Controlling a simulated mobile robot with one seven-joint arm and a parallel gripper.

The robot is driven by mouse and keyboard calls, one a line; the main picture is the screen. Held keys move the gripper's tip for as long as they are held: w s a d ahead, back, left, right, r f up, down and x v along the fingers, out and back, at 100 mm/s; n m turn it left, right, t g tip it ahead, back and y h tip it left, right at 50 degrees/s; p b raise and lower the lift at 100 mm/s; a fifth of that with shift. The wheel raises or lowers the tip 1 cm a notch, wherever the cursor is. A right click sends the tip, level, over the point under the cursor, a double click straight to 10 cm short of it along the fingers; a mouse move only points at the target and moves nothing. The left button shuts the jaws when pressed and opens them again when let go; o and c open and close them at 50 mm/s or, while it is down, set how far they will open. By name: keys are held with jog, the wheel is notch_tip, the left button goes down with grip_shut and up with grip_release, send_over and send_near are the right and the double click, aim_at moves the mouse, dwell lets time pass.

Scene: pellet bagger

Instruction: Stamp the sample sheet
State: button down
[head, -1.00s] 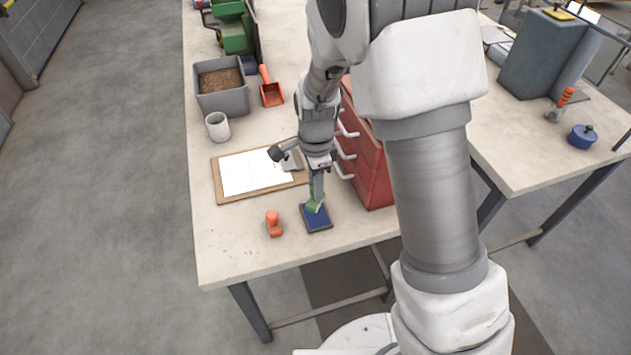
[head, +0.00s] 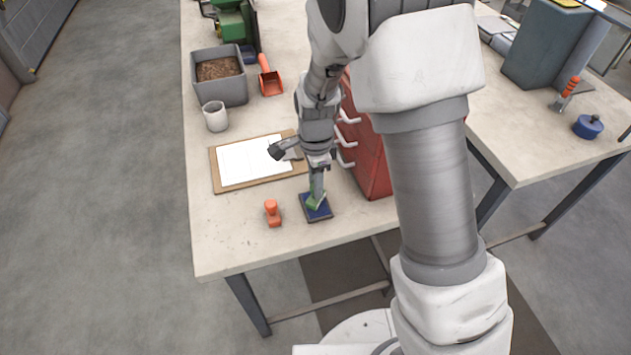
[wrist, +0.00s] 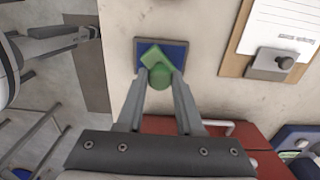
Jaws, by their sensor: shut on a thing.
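My gripper (wrist: 160,85) is shut on a green stamp (wrist: 158,62), which also shows in the head view (head: 313,203). The stamp is at the blue ink pad (wrist: 176,46), its base over the pad and turned at an angle to it. I cannot tell whether it presses on the pad. The pad also shows in the head view (head: 319,213). The sample sheet (head: 250,162) lies on a brown clipboard (head: 236,186) to the left of and beyond the pad. The clipboard's metal clip (wrist: 270,66) shows in the wrist view. An orange stamp (head: 272,213) stands left of the pad.
A white cup (head: 215,116), a grey bin of brown pellets (head: 220,88) and an orange scoop (head: 269,78) stand behind the clipboard. A red drawer cabinet (head: 368,150) stands close right of my gripper. The table's front left corner is clear.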

jog(key=shift+f+b, duration=0.3)
jog(key=shift+f, duration=0.25)
dwell(1.3)
jog(key=shift+r, duration=0.1)
jog(key=shift+r+p, duration=2.85)
jog(key=shift+r, duration=0.6)
